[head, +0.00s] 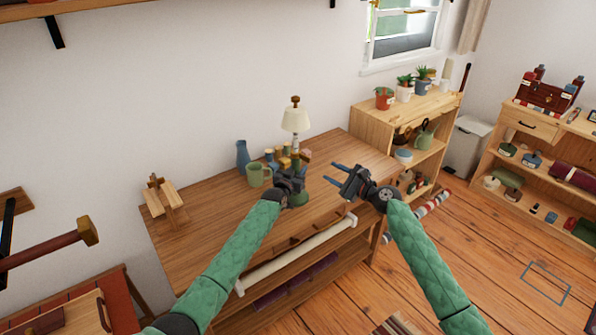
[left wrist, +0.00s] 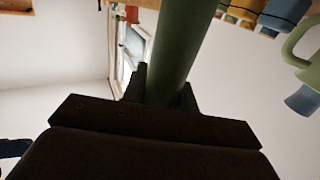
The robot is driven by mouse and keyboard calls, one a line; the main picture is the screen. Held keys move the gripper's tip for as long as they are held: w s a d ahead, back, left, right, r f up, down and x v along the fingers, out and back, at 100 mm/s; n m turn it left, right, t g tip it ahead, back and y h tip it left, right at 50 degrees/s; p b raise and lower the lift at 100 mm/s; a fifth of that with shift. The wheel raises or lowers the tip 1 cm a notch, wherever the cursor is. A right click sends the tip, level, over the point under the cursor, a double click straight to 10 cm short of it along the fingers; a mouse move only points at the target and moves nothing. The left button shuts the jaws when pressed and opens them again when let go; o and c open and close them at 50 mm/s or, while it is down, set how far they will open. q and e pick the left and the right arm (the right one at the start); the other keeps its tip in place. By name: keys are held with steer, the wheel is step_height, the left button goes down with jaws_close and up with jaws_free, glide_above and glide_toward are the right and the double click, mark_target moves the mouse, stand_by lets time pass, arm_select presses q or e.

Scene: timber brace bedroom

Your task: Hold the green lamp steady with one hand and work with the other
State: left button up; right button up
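The green lamp stands upright on the wooden table, with a cream shade (head: 295,119) and a green base (head: 298,200). My left gripper (head: 298,176) is at its stem, above the base. In the left wrist view the green lamp stem (left wrist: 178,45) runs between the two fingers, which appear closed against it. The gripper hides part of the stem in the head view. My right gripper (head: 337,174) is to the right of the lamp, above the table, with its blue fingers apart and nothing between them.
A green mug (head: 258,175), a blue vase (head: 242,156) and several small jars (head: 284,162) stand close left of and behind the lamp. A wooden stand (head: 162,198) is at the table's left end. A shelf with potted plants (head: 404,82) adjoins at right. The table (head: 215,225) is clear in front.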

arm_select(q)
jaws_close()
arm_select(e)
steer(key=shift+c, duration=0.8)
steer(key=shift+a, duration=0.15)
